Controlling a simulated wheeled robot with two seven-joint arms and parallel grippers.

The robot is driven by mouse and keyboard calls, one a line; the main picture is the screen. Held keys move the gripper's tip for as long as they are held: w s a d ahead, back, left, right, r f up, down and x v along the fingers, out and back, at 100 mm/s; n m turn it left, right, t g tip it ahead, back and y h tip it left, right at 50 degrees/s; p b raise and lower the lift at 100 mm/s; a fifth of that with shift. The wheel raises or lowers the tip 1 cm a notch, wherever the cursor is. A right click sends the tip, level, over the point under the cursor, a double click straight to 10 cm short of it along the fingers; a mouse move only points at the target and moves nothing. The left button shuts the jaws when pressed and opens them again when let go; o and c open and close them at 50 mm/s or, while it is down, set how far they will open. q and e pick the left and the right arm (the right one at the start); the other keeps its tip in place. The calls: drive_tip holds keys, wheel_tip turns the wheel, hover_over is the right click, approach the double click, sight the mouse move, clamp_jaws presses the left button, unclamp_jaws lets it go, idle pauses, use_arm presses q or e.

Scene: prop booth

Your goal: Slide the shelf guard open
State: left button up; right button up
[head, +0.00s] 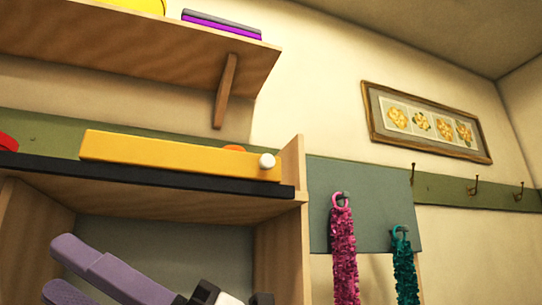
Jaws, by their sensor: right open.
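The shelf guard, a long yellow bar (170,155) with a white round knob (267,161) near its right end, lies along the front of the wooden cabinet's top shelf, just above a black edge strip (150,174). My right gripper (58,268) is at the lower left, with two purple fingers apart and nothing between them. It is in front of the cabinet's open lower space, below the guard and not touching it. My left gripper does not show.
A red item (8,142) and an orange item (235,148) show partly behind the guard line. A wooden side panel (292,165) stands at the guard's right end. A shelf (130,45) hangs above. Pink (343,250) and teal (404,270) garlands hang at right.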

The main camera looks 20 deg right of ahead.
drive_tip(key=a+r+n+t+h, duration=0.1)
drive_tip(key=a+n+t+h, duration=0.15)
drive_tip(key=h, duration=0.25)
drive_tip(key=m+t+h, duration=0.9)
drive_tip(key=t+h, duration=0.4)
drive_tip(key=h, duration=0.5)
approach(268, 159)
drive_tip(key=w+p, duration=0.3)
drive_tip(key=w, duration=0.5)
drive_tip(key=shift+w+r, duration=0.15)
drive_tip(key=shift+w, duration=0.2)
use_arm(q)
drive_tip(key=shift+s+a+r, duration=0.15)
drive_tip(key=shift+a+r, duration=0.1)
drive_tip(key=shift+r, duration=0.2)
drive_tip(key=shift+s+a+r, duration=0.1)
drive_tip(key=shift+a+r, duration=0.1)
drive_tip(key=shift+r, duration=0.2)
use_arm(e)
clamp_jaws()
